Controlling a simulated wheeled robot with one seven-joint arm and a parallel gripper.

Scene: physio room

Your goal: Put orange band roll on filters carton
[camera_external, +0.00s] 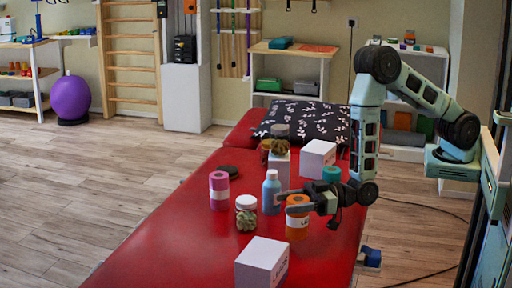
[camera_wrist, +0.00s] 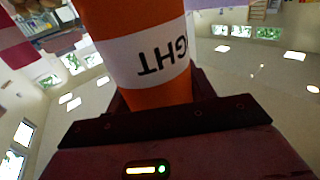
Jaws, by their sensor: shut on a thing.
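The orange band roll (camera_external: 297,222) stands upright over the red treatment couch, with a white label around it. My gripper (camera_external: 300,205) reaches in from the right and is shut on it. In the wrist view the orange band roll (camera_wrist: 155,90) fills the middle, its label reading "GHT" upside down. I cannot tell whether its base touches the couch. Three white cartons are in the external view: a near one (camera_external: 255,262) with small print on its side, a far one (camera_external: 318,158) and a smaller one (camera_external: 281,172). I cannot read which is the filters carton.
A blue bottle (camera_external: 271,193) and a lidded jar (camera_external: 246,215) stand close left of the roll. A pink roll (camera_external: 219,190), a teal roll (camera_external: 331,174) and a dark pillow (camera_external: 312,125) are farther back. The red couch (camera_external: 175,235) is clear at front left.

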